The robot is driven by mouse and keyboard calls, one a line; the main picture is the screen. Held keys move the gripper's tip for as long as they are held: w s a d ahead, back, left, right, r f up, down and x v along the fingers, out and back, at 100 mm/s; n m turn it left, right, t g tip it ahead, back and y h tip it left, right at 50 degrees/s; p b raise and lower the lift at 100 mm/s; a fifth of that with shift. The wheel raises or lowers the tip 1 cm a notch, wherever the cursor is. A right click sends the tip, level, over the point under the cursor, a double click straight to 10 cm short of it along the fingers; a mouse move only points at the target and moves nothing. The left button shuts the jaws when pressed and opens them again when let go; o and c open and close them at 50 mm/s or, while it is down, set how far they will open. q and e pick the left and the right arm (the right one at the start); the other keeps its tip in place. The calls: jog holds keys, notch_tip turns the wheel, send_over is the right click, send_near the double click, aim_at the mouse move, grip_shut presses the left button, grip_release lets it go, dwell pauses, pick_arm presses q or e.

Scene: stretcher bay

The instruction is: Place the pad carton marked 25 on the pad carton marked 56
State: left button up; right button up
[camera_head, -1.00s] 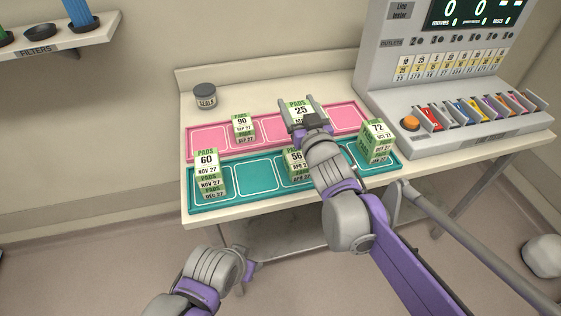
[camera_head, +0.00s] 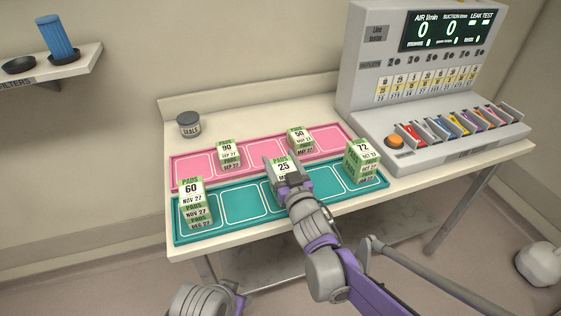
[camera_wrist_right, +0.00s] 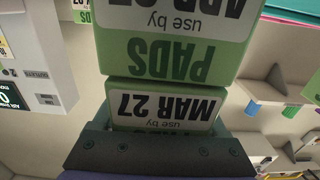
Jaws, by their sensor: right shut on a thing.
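My right gripper (camera_head: 281,164) is shut on the pad carton marked 25 (camera_head: 283,169), white and green, above the middle of the teal tray (camera_head: 248,205). The pad carton marked 56 is hidden in the head view behind the held carton and my right gripper. In the right wrist view, which is upside down, the held carton shows MAR 27 (camera_wrist_right: 165,105). Directly against it in the picture is a larger-looking carton reading PADS and APR 27 (camera_wrist_right: 170,55). I cannot tell whether the two touch. My left gripper is out of view.
Carton stacks marked 60 (camera_head: 194,203) and 72 (camera_head: 362,160) stand at the teal tray's ends. Cartons marked 90 (camera_head: 229,152) and 50 (camera_head: 300,138) stand in the pink tray (camera_head: 194,168). A seals jar (camera_head: 189,124) is behind; a line tester (camera_head: 430,85) is right.

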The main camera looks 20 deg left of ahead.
jog(key=shift+f, duration=0.2)
jog(key=o, duration=1.5)
jog(key=shift+r, duration=0.1)
